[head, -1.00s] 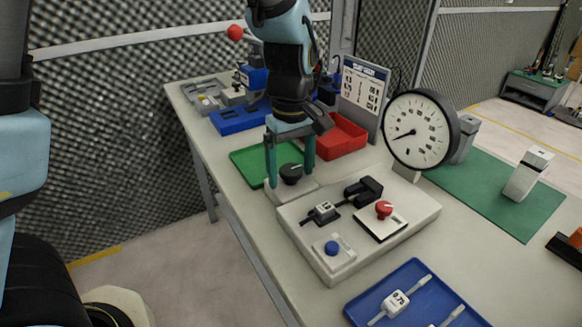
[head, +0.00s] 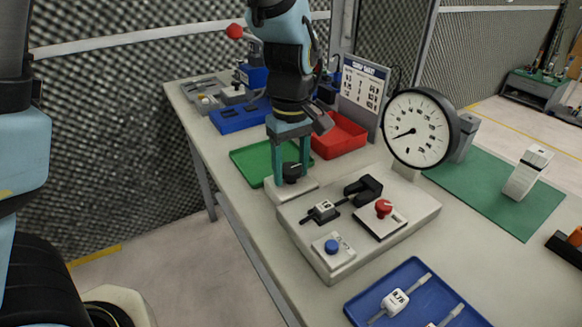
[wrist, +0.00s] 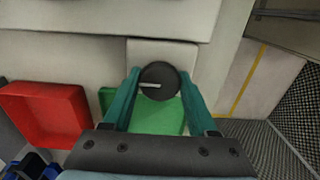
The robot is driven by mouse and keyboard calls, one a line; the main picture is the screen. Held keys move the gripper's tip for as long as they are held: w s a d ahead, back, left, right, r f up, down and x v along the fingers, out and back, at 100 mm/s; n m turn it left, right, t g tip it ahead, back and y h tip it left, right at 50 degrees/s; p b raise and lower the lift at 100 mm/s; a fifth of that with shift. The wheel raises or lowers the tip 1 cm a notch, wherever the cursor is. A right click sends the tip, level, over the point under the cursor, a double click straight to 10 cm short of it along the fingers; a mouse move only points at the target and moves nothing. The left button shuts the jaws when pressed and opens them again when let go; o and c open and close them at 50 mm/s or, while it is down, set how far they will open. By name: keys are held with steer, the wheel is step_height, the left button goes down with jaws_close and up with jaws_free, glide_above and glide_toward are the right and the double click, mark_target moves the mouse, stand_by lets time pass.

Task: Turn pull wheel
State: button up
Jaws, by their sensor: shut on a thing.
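The wheel appears to be a round black knob (head: 293,171) on a small white block (head: 299,190) at the back left end of the white panel. It also shows in the wrist view (wrist: 158,76), with a pale pointer line lying nearly level across its face. My gripper (head: 291,177) points down over the block with its two teal fingers on opposite sides of the knob. In the wrist view my gripper (wrist: 158,90) has its fingers against the knob's left and right sides, shut on it. The fingers hide part of the knob in the head view.
The white panel (head: 340,258) carries a red knob (head: 383,208), a blue button (head: 331,246) and black-handled parts. A round gauge (head: 418,130) stands behind it. A green tray (head: 248,160), a red bin (head: 343,139) and a blue tray (head: 415,275) lie around.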

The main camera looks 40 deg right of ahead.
steer(key=shift+c, duration=0.4)
steer(key=shift+m, duration=0.4)
steer(key=m, duration=0.3)
steer(key=shift+m+p, duration=0.35)
steer(key=shift+m, duration=0.05)
steer(key=m, duration=0.5)
steer(key=shift+p, duration=0.4)
steer(key=m+p, duration=0.1)
steer(key=m, duration=0.4)
steer(key=shift+r, duration=0.1)
steer(key=shift+m+p, duration=0.75)
steer(key=shift+m, duration=1.35)
steer(key=o, duration=1.4)
steer(key=shift+c, duration=0.2)
